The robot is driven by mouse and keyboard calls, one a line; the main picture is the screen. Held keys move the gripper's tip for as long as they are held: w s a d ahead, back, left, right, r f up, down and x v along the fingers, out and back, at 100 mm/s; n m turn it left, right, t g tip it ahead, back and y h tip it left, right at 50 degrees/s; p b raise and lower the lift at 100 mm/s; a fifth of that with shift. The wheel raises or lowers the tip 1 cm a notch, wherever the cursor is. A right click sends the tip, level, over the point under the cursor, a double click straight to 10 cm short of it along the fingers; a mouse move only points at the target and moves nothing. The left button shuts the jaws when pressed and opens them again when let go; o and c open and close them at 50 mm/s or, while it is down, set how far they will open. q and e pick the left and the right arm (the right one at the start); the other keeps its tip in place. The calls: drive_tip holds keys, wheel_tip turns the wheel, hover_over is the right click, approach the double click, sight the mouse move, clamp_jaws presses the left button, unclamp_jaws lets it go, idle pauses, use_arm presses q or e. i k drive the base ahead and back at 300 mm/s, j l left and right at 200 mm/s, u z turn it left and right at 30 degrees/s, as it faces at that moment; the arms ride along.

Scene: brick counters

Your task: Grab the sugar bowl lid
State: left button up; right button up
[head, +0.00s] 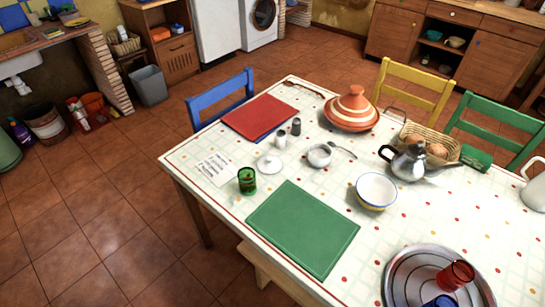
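The sugar bowl lid (269,165) appears to be the small round white piece with a knob, lying on the tablecloth near the table's left side. The small white sugar bowl (319,157) stands open to its right, apart from it, with a spoon (342,149) beside it. Neither of my grippers shows in the head view.
A green glass (247,180) stands just in front of the lid; two shakers (281,139) stand behind it. Red (260,117) and green (303,230) placemats lie nearby. A tagine (351,110), teapot (408,162), white bowl (376,191) and metal tray (398,292) occupy the table (215,205).

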sight(268, 165)
drive_tip(key=i+j+z, duration=0.2)
drive_tip(key=j, duration=0.15)
drive_tip(key=i+j+z, duration=0.2)
drive_tip(key=j, duration=0.15)
drive_tip(key=j+z, duration=0.2)
drive_tip(key=j, duration=0.15)
drive_tip(key=i+j+z, duration=0.2)
drive_tip(key=j, duration=0.2)
drive_tip(key=j+z, duration=0.15)
drive_tip(key=j, duration=0.25)
